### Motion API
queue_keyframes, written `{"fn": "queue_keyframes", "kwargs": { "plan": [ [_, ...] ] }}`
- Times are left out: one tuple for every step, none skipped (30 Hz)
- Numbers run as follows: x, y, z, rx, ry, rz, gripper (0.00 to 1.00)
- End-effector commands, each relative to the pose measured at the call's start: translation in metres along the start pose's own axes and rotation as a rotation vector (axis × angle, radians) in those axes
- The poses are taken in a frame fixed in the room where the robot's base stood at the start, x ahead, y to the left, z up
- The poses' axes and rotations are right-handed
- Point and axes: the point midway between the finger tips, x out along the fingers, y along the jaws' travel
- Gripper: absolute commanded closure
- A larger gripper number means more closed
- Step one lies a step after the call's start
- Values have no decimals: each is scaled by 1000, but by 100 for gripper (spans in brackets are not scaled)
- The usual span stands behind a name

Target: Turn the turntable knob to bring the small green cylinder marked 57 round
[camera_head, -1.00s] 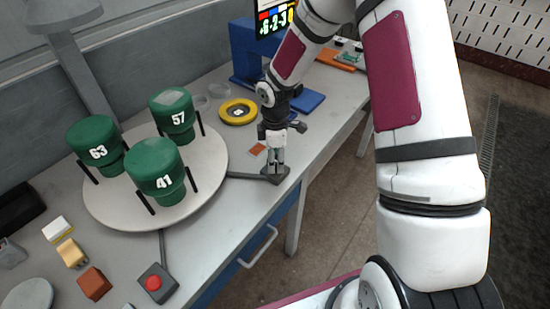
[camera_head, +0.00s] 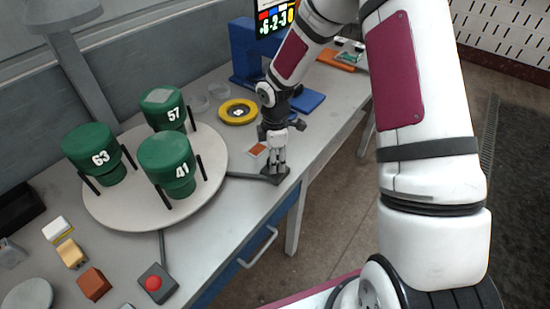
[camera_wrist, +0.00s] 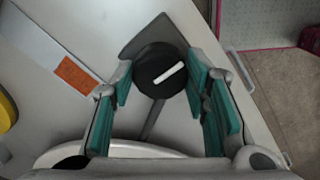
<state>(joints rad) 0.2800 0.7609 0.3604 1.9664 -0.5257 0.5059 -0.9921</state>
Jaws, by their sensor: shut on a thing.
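The round pale turntable (camera_head: 135,215) carries three green cylinders with black posts beside them. The cylinder marked 57 (camera_head: 163,108) is at the back right of the turntable. The one marked 63 (camera_head: 92,150) is at the left, and the one marked 41 (camera_head: 168,160) is at the front right. My gripper (camera_head: 277,170) points down at the table's right edge, shut on the turntable knob. In the wrist view the black knob (camera_wrist: 152,72) with a white line lies between the teal finger pads. In the head view the fingers hide most of it.
A yellow ring (camera_head: 238,112) and a blue stand (camera_head: 245,55) are behind the turntable. A red button box (camera_head: 157,283), an orange-brown cube (camera_head: 94,284) and a tan block (camera_head: 71,253) lie in front. A lamp (camera_head: 80,60) stands at the back left.

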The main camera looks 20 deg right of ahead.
Motion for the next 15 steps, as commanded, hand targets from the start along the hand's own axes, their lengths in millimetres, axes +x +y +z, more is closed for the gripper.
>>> {"fn": "queue_keyframes", "kwargs": {
  "plan": [
    [2,-2,0,-6,-1,-6,86],
    [2,-2,0,-10,-1,-6,86],
    [2,-2,0,-14,-1,-6,86],
    [2,-2,0,-18,-1,-6,86],
    [2,-2,0,-22,-1,-6,86],
    [2,-2,0,-26,-1,-6,86],
    [2,-2,0,-30,-1,-6,86],
    [2,-2,0,-34,0,-6,86],
    [2,-2,0,-38,-1,-6,86],
    [2,-2,0,-41,0,-6,86],
    [2,-2,0,-45,0,-6,86],
    [2,-2,0,-49,0,-6,86],
    [2,-2,0,-52,0,-6,86],
    [2,-2,0,-56,0,-7,86],
    [2,-2,0,-60,0,-7,86]
  ]
}}
